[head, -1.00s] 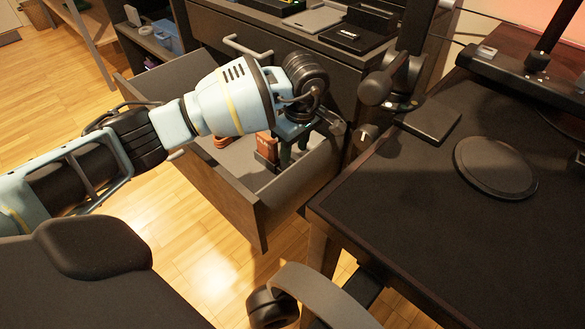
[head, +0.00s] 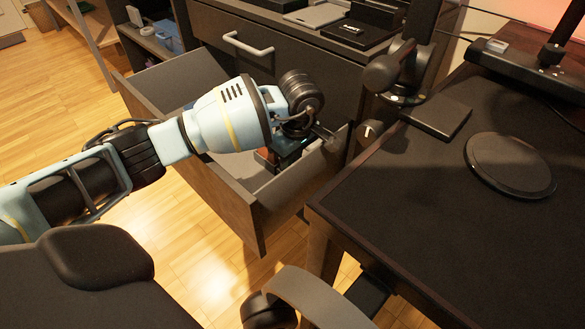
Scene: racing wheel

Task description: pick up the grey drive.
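My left arm reaches in from the left over the open drawer (head: 235,195). Its gripper (head: 287,158) points down inside the drawer near the right end. The drawer's front wall and the wrist hide most of the fingers, so I cannot tell whether they are open or shut or touch anything. A small part of a reddish-brown box (head: 264,154) shows beside the fingers. I cannot make out a grey drive in the drawer; that part is largely hidden. My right gripper is not in view.
A dark desk (head: 420,200) stands close on the right, with a flat black box (head: 436,117) and a round black pad (head: 510,165) on it. Flat grey and black items lie on the cabinet top (head: 290,32). A chair (head: 95,258) fills the lower left.

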